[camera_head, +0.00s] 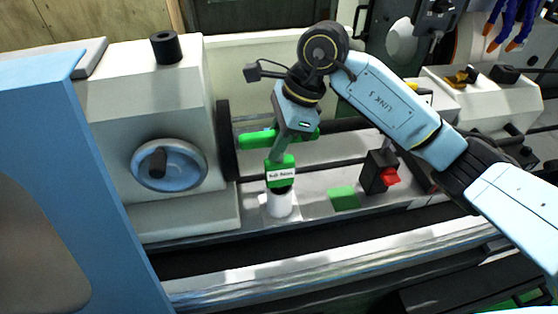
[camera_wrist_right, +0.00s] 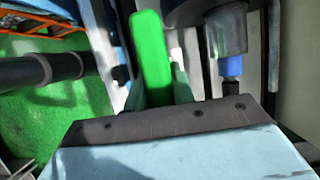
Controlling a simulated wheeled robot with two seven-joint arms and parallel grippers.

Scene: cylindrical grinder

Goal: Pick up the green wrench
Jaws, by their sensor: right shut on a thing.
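In the right wrist view the green wrench (camera_wrist_right: 150,55) is a rounded bar standing out between the fingers of my right gripper (camera_wrist_right: 158,92). My left gripper is in neither view.
The handwheel (camera_head: 169,165) is at left.

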